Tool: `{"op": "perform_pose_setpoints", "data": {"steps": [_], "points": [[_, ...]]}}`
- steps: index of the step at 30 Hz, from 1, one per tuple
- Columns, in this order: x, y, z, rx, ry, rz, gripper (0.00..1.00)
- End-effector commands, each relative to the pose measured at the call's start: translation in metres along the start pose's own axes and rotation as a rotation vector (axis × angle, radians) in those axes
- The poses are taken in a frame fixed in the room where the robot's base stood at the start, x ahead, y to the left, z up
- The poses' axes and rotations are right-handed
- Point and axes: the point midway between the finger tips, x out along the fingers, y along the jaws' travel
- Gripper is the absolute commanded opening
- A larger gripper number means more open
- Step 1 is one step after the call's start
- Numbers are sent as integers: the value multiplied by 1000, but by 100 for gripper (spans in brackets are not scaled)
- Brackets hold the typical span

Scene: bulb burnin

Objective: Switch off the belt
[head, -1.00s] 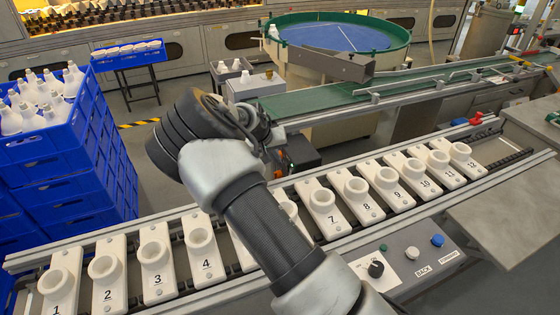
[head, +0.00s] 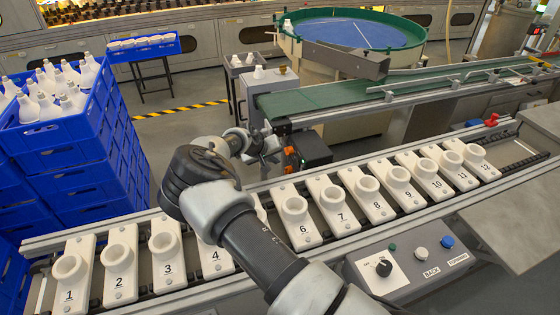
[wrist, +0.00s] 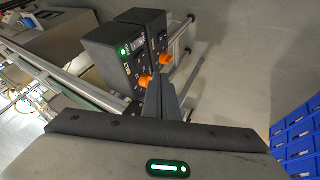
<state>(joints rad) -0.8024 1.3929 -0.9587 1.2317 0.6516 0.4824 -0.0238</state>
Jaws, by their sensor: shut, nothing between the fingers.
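The green belt (head: 345,98) runs past the round blue-topped table to the right. A black control box with an orange knob (head: 305,150) stands below its near left end. In the wrist view two black boxes show, the nearer one (wrist: 128,62) with a lit green lamp (wrist: 123,52). Each has an orange knob, one near (wrist: 144,81) and one farther (wrist: 164,60). My gripper (head: 272,154) is shut and empty, just left of the box in the head view. In the wrist view its fingers (wrist: 160,92) point toward the knobs; whether they touch cannot be told.
Numbered white holders (head: 340,208) line a rail in front, under my arm. A grey panel (head: 410,266) with a black knob and buttons is nearer. Floor with striped tape (head: 180,110) is open behind.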

Motion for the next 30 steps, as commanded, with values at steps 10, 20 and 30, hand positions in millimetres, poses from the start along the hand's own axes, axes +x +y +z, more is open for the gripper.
{"op": "perform_pose_setpoints", "data": {"steps": [10, 20, 30], "points": [[82, -3, 5, -2, 0, 2, 0], [95, 34, -2, -1, -1, 1, 0], [98, 36, -2, -1, 0, -1, 0]]}}
